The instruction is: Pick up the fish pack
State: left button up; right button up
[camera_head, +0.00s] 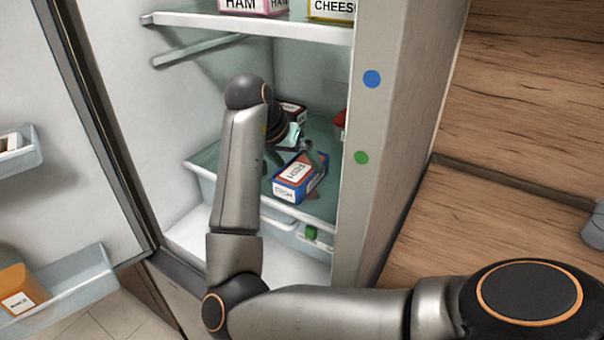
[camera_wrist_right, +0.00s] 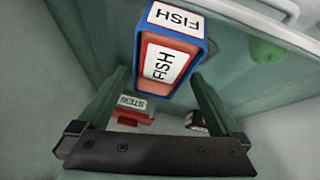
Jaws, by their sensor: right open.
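The fish pack (camera_head: 293,185) is a blue box with white FISH labels and a red-orange panel. It lies on the glass fridge shelf (camera_head: 325,206) near its front edge. My right gripper (camera_head: 289,163) is over the shelf, just behind and above the pack, partly hidden by my own arm. In the right wrist view, the gripper (camera_wrist_right: 160,74) is open, and the fish pack (camera_wrist_right: 170,55) appears at its fingertips, between the two green fingers. I cannot tell whether the fingers touch it. My left gripper is not in view.
A dark pack (camera_head: 294,109) stands farther back on the shelf, with a red item (camera_head: 340,121) at the right. HAM (camera_head: 250,5) and CHEESE (camera_head: 331,10) packs stand on the upper shelf (camera_head: 240,24). The fridge side wall (camera_head: 385,150) stands close at right; the open door is at left.

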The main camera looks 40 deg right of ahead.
aim_at(301, 166)
jog(key=x, duration=0.3)
jog(key=shift+d+f, duration=0.1)
jog(key=shift+c, duration=0.2)
jog(key=c, duration=1.5)
jog(key=shift+c, duration=0.2)
